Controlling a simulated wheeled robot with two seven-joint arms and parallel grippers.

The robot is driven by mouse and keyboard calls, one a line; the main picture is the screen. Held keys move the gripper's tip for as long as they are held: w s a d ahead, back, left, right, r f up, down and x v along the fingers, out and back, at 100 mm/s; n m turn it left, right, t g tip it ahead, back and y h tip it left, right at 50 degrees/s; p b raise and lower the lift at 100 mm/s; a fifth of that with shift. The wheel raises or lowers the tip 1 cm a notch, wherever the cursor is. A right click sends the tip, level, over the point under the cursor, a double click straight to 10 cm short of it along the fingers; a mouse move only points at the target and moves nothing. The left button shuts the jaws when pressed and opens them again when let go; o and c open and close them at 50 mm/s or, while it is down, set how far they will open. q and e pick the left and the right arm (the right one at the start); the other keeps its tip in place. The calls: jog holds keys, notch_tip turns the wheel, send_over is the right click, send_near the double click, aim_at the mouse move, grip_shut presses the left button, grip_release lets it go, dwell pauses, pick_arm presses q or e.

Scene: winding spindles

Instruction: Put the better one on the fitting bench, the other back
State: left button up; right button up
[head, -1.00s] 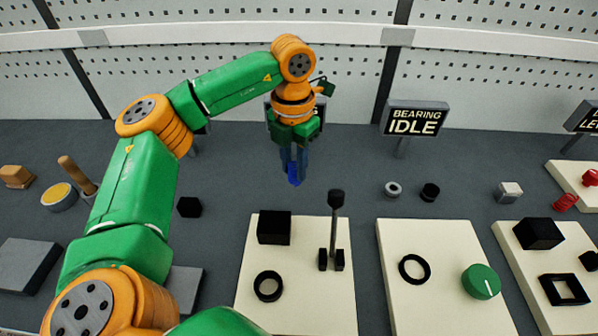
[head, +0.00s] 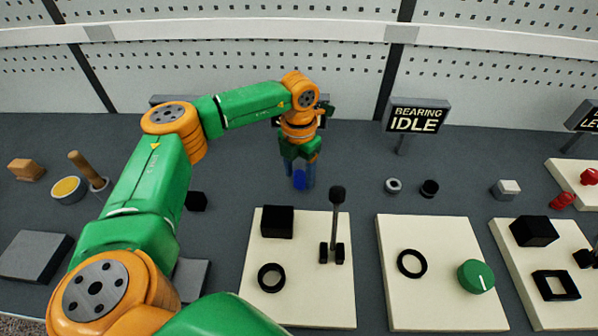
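My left gripper (head: 302,182) points down over the grey bench behind the front left cream board. Its two fingers stand apart, with a small blue thing (head: 300,180) between or just behind them. I cannot tell whether they grip it or whether it touches the bench. My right gripper is not in view. A sign (head: 417,117) at the back reads "BEARING IDLE". I cannot make out which things are the two compared in the task, nor which place is the fitting bench.
A cream board (head: 300,285) carries a black block, a ring and an upright black-topped lever. Another board (head: 440,305) carries a ring and a green knob (head: 476,277). A grey ring (head: 393,185) and black ring (head: 429,188) lie behind.

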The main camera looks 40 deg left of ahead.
aim_at(299, 172)
pick_arm(q)
notch_tip(299, 172, up, 12)
jog(key=b, duration=0.1)
jog(key=shift+r, duration=0.2)
dwell(0.4)
